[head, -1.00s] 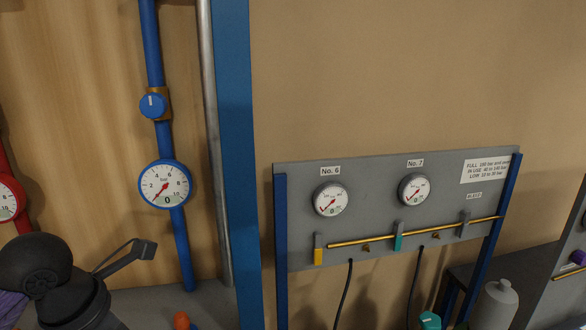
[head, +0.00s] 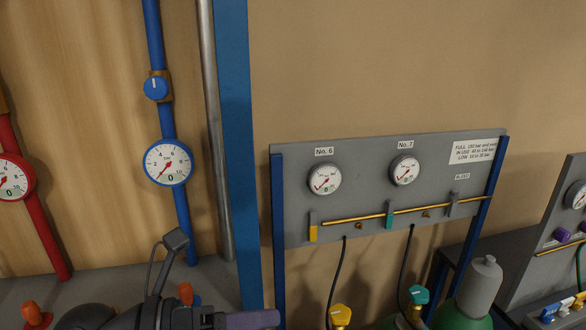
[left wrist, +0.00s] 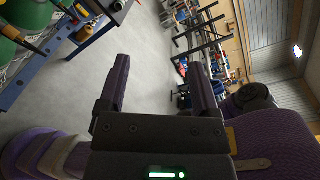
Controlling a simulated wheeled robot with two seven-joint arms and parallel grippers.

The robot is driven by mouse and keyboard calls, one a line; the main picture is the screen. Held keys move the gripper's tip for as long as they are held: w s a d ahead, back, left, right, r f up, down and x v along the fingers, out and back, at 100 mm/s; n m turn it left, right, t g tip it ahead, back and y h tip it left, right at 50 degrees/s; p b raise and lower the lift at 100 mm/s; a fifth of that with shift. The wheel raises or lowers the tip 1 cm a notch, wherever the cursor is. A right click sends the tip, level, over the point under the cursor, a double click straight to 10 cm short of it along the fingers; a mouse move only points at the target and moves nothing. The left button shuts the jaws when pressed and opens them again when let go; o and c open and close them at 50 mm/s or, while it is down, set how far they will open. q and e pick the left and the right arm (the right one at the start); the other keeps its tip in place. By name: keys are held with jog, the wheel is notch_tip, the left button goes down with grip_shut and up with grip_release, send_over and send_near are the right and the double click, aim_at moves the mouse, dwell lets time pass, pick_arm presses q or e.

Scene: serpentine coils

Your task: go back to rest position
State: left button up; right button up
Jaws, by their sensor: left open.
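In the head view my left gripper (head: 250,320) shows at the bottom edge, left of centre, with its arm coming in from the left. It is in front of the bench and the blue post. In the left wrist view its two purple fingers (left wrist: 160,88) stand apart with nothing between them, facing open grey floor. My right gripper is in neither view.
A blue-framed panel (head: 290,232) with gauges No. 6 and No. 7 stands at the wall. Green cylinders (head: 463,313) with valves stand below it. A red pipe (head: 38,235) and a blue pipe (head: 181,235) with gauges are at left. The left wrist view shows clear floor (left wrist: 145,35).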

pick_arm(q)
notch_tip(320, 180, up, 5)
jog(key=w+a+n+t, duration=0.2)
jog(key=a+n+t, duration=0.1)
jog(key=n+t, duration=0.9)
jog(key=w+a+f+n+t+y, duration=0.3)
jog(key=a+f+n+t+y, duration=0.15)
jog(key=n+y, duration=0.75)
jog(key=s+a+f+n+g+y, duration=0.2)
jog(key=a+f+n+g+y, duration=0.1)
jog(key=f+n, duration=0.3)
jog(key=s+a+f+n+g+y, duration=0.1)
jog(key=a+f+n+g+y, duration=0.25)
jog(key=f+n, duration=0.25)
jog(key=s+d+f+n+g+h, duration=0.35)
jog(key=s+f+g, duration=0.85)
jog(key=s, duration=0.4)
notch_tip(320, 180, down, 33)
jog(key=s+y+b, duration=0.1)
jog(key=s+b, duration=0.1)
jog(key=b, duration=1.2)
jog(key=s+a+f+g+b, duration=0.1)
jog(key=s+f+b, duration=0.3)
jog(key=s+f, duration=0.3)
jog(key=s+a+f+m+b, duration=0.1)
jog(key=s+f+b, duration=0.4)
jog(key=f, duration=0.7)
jog(key=shift+s+a+f+g, duration=0.2)
jog(key=shift+s+a+g, duration=0.25)
jog(key=shift+s, duration=0.4)
